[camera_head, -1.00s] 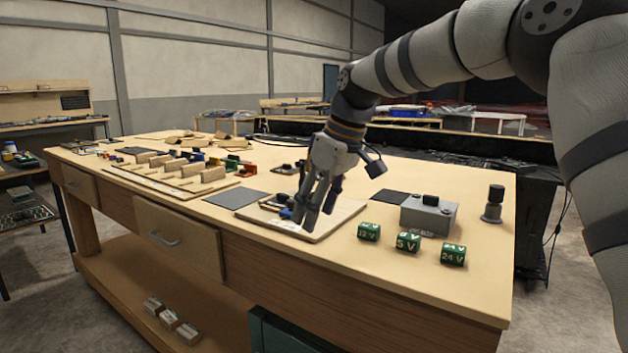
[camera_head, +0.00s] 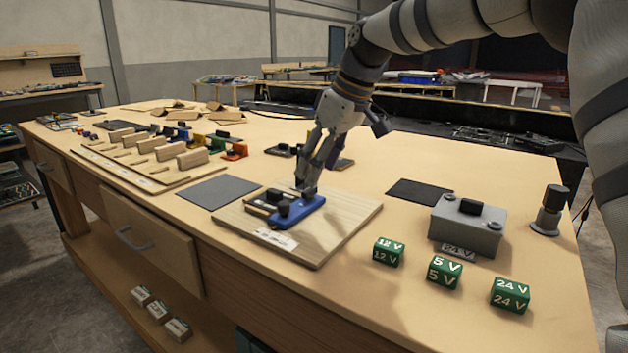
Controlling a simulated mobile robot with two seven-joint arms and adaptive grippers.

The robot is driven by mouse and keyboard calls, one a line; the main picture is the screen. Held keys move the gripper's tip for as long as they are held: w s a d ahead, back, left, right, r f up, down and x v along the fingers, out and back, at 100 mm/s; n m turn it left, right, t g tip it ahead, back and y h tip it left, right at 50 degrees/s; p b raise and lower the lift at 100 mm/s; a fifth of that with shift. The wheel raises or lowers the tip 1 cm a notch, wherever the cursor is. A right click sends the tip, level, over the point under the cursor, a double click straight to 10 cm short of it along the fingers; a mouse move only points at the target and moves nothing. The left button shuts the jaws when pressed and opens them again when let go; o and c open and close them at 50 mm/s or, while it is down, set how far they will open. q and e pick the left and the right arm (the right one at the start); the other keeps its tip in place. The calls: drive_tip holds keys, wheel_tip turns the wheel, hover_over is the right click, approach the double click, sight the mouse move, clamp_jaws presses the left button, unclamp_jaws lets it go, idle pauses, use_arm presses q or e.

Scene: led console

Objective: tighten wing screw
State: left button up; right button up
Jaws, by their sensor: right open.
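A wooden board (camera_head: 340,234) lies near the front edge of the workbench. On it sits a blue fixture (camera_head: 300,214) with dark parts, beside a small black-and-tan piece (camera_head: 264,200). A dark round knob, perhaps the wing screw (camera_head: 283,208), stands on the fixture; its exact shape is too small to tell. My right gripper (camera_head: 306,183) points down just above the rear of the blue fixture, fingers apart. I cannot tell whether a fingertip touches it. The left gripper is not in view.
Green voltage blocks (camera_head: 444,271) stand right of the board, near a grey box (camera_head: 467,226) and a dark knobbed post (camera_head: 550,211). Dark mats (camera_head: 220,191) flank the board. A rack of wooden blocks (camera_head: 150,180) fills the left. Bare tabletop lies behind the right mat.

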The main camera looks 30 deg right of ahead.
sight(311, 190)
drive_tip(key=x, duration=0.4)
drive_tip(key=shift+w+f, duration=0.15)
drive_tip(key=shift+f, duration=0.1)
drive_tip(key=c, duration=1.2)
drive_tip(key=shift+o, duration=0.2)
